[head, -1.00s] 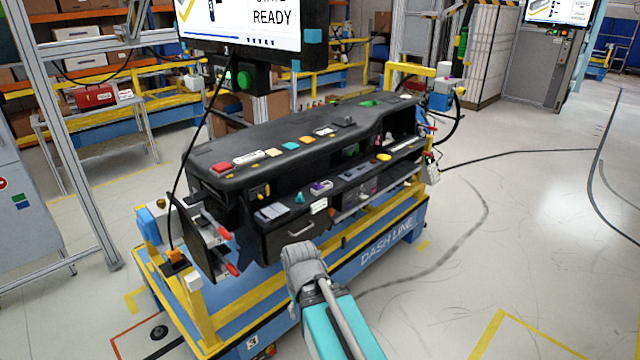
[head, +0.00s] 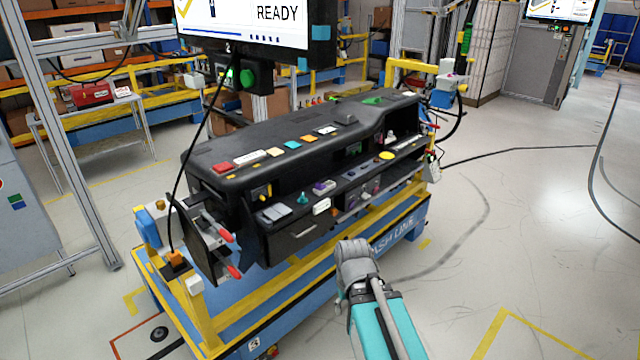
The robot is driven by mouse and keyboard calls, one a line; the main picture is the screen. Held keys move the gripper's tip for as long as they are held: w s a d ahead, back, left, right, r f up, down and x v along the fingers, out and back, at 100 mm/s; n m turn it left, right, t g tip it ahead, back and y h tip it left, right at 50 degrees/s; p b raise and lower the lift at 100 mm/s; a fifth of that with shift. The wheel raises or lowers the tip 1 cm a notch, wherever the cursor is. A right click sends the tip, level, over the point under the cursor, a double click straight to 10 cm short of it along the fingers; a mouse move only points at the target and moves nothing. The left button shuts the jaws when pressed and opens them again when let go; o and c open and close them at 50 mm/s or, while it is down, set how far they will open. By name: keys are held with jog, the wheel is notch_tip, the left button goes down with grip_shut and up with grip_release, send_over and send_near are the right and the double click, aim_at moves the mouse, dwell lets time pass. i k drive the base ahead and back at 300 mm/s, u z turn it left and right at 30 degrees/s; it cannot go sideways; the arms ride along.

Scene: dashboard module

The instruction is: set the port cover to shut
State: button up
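The black dashboard module (head: 230,160) sits on a blue and yellow stand in the middle of the head view. Its front has small parts, including a teal knob (head: 303,198), a purple part (head: 323,187) and a yellow button (head: 387,156). I cannot tell which small part is the port cover, or whether it is open or shut. My gripper (head: 354,252) is at the end of my arm, in front of the module's lower middle and apart from the front parts as far as I can see. Its fingers cannot be made out.
A drawer front with a handle (head: 303,231) is at the module's lower left. Red-tipped levers (head: 227,237) stick out at the left end. A screen (head: 255,22) hangs above. The floor to the right (head: 540,220) is clear.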

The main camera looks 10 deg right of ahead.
aim_at(319, 186)
jog(key=z, duration=0.1)
jog(key=i, duration=0.95)
jog(key=u, duration=0.05)
